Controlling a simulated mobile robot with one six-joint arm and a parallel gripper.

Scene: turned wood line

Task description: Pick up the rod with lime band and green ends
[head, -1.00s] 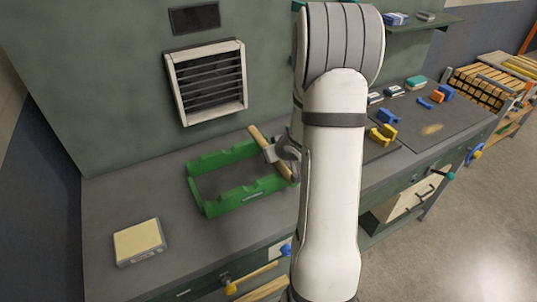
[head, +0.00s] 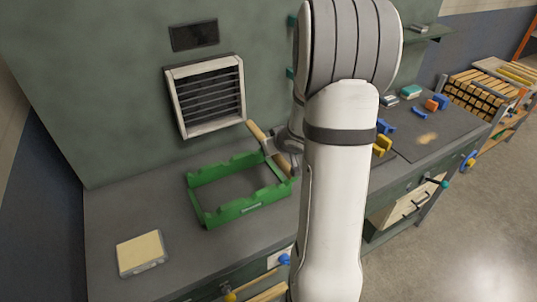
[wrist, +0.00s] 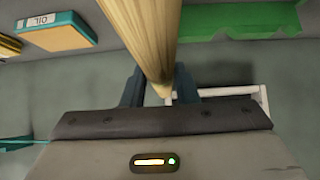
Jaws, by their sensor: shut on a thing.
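A light wooden rod (head: 257,133) is in my gripper (head: 272,147), slanting over the right end of a green notched cradle (head: 196,208) in the head view. In the wrist view the rod (wrist: 143,25) runs up between the two dark fingers (wrist: 160,88), which are shut on it. Its middle is plain wood; I cannot make out a lime band or green ends. The cradle also shows in the wrist view (wrist: 235,22). My arm hides part of the bench behind it.
A box with a cream top (head: 141,252) lies at the bench's front left. A vent (head: 207,95) is on the wall behind. Blue and yellow blocks (head: 383,145) lie right of my arm.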

